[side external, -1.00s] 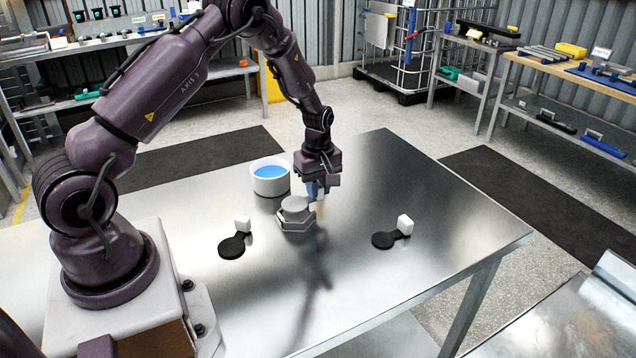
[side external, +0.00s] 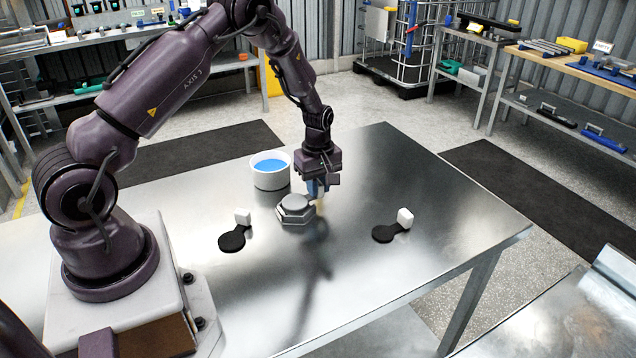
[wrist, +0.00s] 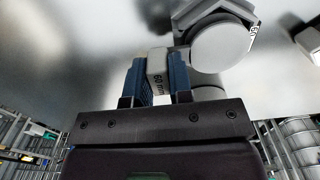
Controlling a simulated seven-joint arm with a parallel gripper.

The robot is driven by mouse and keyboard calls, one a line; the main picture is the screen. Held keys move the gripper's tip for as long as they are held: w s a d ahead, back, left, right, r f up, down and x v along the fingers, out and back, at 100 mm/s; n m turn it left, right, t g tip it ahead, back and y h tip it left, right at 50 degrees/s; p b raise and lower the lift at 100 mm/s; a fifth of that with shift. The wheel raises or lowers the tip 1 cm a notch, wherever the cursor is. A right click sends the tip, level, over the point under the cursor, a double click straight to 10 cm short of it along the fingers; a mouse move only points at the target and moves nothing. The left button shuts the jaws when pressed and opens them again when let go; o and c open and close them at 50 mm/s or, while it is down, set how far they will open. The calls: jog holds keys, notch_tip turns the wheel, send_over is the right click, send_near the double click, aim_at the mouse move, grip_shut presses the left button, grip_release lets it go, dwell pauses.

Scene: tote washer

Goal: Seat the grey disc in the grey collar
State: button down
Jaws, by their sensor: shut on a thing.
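The grey disc (side external: 295,201) lies level over the six-sided grey collar (side external: 296,216) on the metal table, close down on its top. I cannot tell whether it is fully inside. In the wrist view the disc (wrist: 220,46) covers much of the collar (wrist: 213,10), whose rim shows beyond it. My gripper (side external: 318,187) is just right of the collar, pointing down. Its blue fingers (wrist: 157,75) are shut on a pale block marked 60 mm (wrist: 157,70), which looks like the disc's handle. The link between block and disc is mostly hidden.
A white tub with blue contents (side external: 270,171) stands close behind the collar. A black disc with a white block (side external: 232,239) lies front left, and another (side external: 384,233) lies right. The table (side external: 420,180) is clear around the right one.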

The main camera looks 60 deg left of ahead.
jog(key=shift+f, duration=0.1)
jog(key=shift+f, duration=0.4)
jog(key=shift+f, duration=0.1)
dwell(1.0)
jog(key=shift+c, duration=1.9)
grip_release()
jog(key=shift+r, duration=4.5)
